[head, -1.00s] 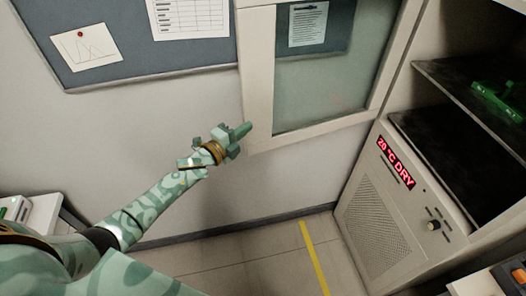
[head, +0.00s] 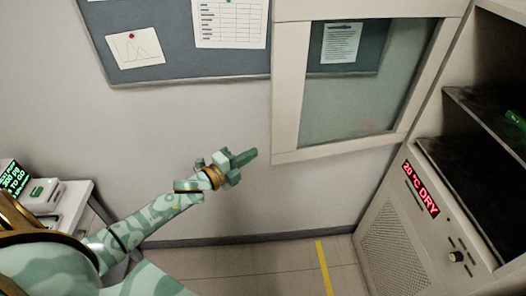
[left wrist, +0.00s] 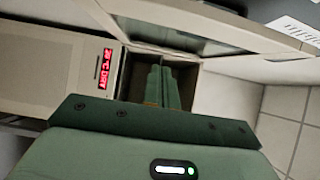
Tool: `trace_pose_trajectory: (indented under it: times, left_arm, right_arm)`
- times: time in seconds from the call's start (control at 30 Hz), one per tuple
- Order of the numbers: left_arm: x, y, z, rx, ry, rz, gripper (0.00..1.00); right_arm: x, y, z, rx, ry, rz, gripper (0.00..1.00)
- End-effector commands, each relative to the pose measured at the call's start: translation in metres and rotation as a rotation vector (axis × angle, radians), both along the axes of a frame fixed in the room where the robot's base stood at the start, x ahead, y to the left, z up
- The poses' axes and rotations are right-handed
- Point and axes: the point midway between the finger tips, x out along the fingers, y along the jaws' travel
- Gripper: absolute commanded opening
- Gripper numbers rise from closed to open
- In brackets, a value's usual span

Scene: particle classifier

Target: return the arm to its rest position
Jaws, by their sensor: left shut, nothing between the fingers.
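My left gripper (head: 246,158) is in the middle of the head view, at the end of my green patterned arm. Its fingers are together, with nothing between them. It is in the air in front of the pale wall, below and left of the open glazed cabinet door. In the left wrist view the closed fingers (left wrist: 163,87) point towards the dark cabinet opening. My right gripper is in neither view.
The drying cabinet (head: 383,240) stands at right, its display reading "20 °C DRY", with dark shelves and a green item (head: 514,119). Its glazed door (head: 291,145) hangs open. A bench (head: 75,205) with a device is at left. The floor between is clear.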

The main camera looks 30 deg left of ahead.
Motion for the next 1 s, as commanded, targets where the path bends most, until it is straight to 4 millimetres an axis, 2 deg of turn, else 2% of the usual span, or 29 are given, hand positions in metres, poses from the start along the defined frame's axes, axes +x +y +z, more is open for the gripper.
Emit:
trace_pose_trajectory:
  times: [0.2, 0.37, 0.47, 0.57, 0.67, 0.7, 0.77, 0.8, 0.87, 0.9, 0.97, 1.0]
  left_arm:
    - [-0.016, 0.011, 0.000, 0.000, 0.000, -0.001, 0.00]
    - [-0.017, 0.011, 0.000, -0.005, 0.001, 0.000, 0.00]
    - [-0.015, 0.017, -0.005, -0.066, 0.046, 0.028, 0.00]
    - [-0.018, 0.047, -0.049, -0.180, 0.199, 0.149, 0.00]
    - [-0.038, 0.073, -0.129, -0.322, 0.388, 0.311, 0.00]
    - [-0.051, 0.081, -0.165, -0.377, 0.464, 0.378, 0.00]
    - [-0.076, 0.087, -0.217, -0.449, 0.570, 0.474, 0.00]
    - [-0.095, 0.090, -0.250, -0.494, 0.638, 0.537, 0.00]
    - [-0.125, 0.090, -0.297, -0.554, 0.734, 0.627, 0.00]
    - [-0.147, 0.088, -0.327, -0.590, 0.798, 0.687, 0.00]
    - [-0.184, 0.082, -0.370, -0.636, 0.889, 0.773, 0.00]
    - [-0.209, 0.077, -0.397, -0.664, 0.950, 0.831, 0.00]
  right_arm:
    - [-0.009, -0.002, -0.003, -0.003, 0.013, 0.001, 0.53]
    - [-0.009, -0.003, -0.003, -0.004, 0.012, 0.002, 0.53]
    - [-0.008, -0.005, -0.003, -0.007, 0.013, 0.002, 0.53]
    - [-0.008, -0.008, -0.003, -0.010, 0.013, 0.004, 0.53]
    - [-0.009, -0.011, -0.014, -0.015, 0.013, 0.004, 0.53]
    - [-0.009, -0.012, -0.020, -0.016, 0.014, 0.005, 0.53]
    - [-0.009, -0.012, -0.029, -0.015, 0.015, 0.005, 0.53]
    - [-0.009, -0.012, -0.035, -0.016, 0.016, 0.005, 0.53]
    - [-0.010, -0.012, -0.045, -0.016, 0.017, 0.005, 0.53]
    - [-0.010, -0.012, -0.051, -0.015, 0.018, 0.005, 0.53]
    - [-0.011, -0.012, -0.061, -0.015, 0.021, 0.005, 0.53]
    - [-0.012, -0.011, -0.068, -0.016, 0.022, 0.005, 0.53]
